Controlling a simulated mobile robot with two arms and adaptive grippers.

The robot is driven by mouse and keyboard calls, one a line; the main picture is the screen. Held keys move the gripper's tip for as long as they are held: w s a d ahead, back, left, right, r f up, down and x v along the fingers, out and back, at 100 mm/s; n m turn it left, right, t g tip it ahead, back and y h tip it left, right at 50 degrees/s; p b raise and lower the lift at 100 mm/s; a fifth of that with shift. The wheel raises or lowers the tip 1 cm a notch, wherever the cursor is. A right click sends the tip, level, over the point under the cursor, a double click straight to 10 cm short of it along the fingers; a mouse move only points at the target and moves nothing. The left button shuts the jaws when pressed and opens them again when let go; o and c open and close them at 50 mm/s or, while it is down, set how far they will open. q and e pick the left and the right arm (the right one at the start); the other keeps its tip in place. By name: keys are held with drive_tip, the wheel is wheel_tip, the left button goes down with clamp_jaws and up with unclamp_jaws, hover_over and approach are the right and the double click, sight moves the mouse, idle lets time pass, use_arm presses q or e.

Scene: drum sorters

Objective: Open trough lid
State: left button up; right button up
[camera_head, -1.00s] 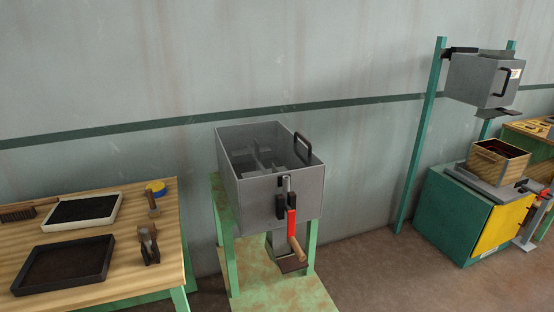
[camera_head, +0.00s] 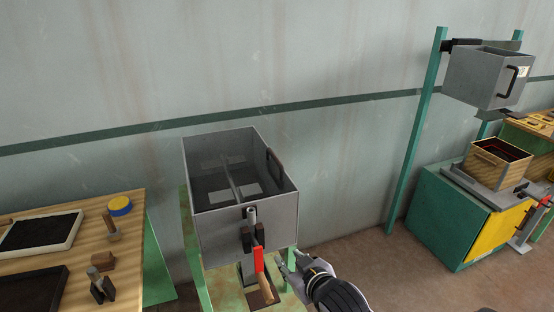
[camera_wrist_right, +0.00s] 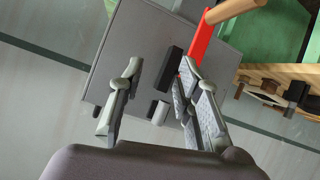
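The grey trough (camera_head: 225,227) is a metal box on a green stand in the middle of the head view. A dark handle (camera_head: 275,172) is on its right side. I cannot tell which part is a lid. A lever with a red grip section (camera_head: 259,260) and wooden end (camera_head: 266,289) is on the front. My right gripper (camera_head: 287,270) is just right of the lever, below the trough's front right corner. In the right wrist view, my right gripper (camera_wrist_right: 160,80) is open, nothing visibly between its fingers; the red lever (camera_wrist_right: 202,40) is beyond them. My left gripper is not in view.
A wooden table (camera_head: 125,245) with dark trays and small tools stands at the left. At the right, a green and yellow machine (camera_head: 455,222) carries a wooden box (camera_head: 482,167), with a grey hopper (camera_head: 475,75) above. Floor (camera_head: 375,270) is clear between.

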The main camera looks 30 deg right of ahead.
sight(277, 159)
drive_tip(key=w+d+r+t+h, duration=0.1)
drive_tip(key=w+d+r+t, duration=0.25)
drive_tip(key=r, duration=0.25)
drive_tip(key=w+d+r+t+h, duration=0.1)
drive_tip(key=w+d+r+t, duration=0.2)
drive_tip(key=r, duration=0.4)
drive_tip(key=shift+m+g, duration=0.3)
drive_tip(key=shift+g, duration=0.25)
drive_tip(key=p+x, duration=0.1)
drive_tip(key=x, duration=0.4)
drive_tip(key=p+x, duration=0.1)
drive_tip(key=x, duration=0.4)
drive_tip(key=p+x, duration=0.1)
drive_tip(key=x, duration=0.4)
drive_tip(key=shift+w+d, duration=0.1)
drive_tip(key=shift+d, duration=0.3)
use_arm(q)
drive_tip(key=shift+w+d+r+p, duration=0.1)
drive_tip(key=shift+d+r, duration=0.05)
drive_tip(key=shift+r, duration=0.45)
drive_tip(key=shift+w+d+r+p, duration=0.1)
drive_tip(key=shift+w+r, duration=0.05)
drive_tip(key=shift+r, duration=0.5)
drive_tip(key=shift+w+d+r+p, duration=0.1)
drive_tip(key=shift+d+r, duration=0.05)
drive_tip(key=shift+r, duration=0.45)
use_arm(e)
drive_tip(key=shift+x, duration=0.8)
drive_tip(key=shift+c, duration=0.2)
clamp_jaws()
